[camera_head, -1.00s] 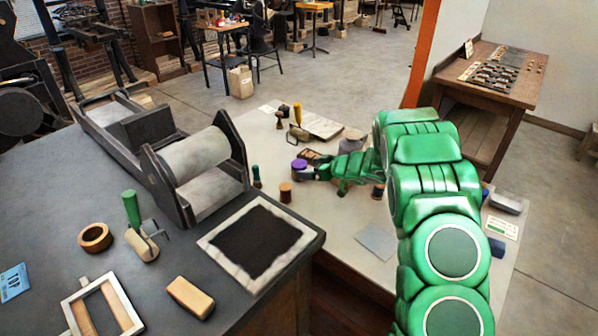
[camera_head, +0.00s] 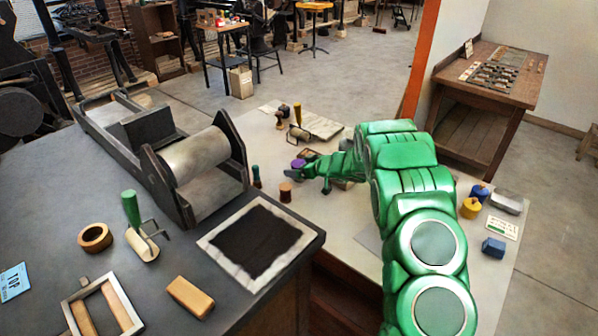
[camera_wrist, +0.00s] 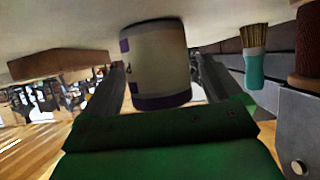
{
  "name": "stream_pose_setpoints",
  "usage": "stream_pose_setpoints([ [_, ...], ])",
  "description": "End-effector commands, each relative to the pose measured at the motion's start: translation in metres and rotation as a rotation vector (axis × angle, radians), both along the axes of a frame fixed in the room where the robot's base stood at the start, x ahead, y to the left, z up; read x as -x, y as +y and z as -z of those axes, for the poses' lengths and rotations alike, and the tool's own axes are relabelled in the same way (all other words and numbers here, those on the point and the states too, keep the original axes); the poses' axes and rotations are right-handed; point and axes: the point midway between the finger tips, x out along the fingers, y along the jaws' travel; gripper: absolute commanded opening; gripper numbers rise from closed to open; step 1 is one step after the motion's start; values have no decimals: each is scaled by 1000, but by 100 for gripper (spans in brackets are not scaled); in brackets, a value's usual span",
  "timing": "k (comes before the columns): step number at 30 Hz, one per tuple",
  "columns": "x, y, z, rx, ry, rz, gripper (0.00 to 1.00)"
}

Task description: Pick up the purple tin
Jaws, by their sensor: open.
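The purple tin (camera_head: 298,163) stands on the pale table, and only its purple top shows past my gripper (camera_head: 296,173) in the head view. In the wrist view the tin (camera_wrist: 158,62) has a pale label with purple bands and appears upside down. My gripper (camera_wrist: 162,85) is open, with one dark finger on each side of the tin. The tin sits between the fingers. I cannot tell whether either finger touches it.
A wooden stamp (camera_head: 285,192) and a dark-green-handled tool (camera_head: 256,176) stand close by the tin. The wrist view shows a teal-handled brush (camera_wrist: 254,68) at the right. A yellow tin (camera_head: 471,208) and a blue block (camera_head: 493,247) lie right of my arm.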

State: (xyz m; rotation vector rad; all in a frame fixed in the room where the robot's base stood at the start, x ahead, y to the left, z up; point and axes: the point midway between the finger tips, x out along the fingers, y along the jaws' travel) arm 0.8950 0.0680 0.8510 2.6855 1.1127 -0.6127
Motion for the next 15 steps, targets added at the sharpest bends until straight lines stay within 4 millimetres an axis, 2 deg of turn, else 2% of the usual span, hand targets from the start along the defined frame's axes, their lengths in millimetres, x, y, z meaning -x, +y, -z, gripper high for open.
stream_pose_setpoints([
  [2,0,0,0,0,0,0,93],
  [3,0,0,0,0,0,0,90],
  [15,1,0,1,0,1,0,29],
])
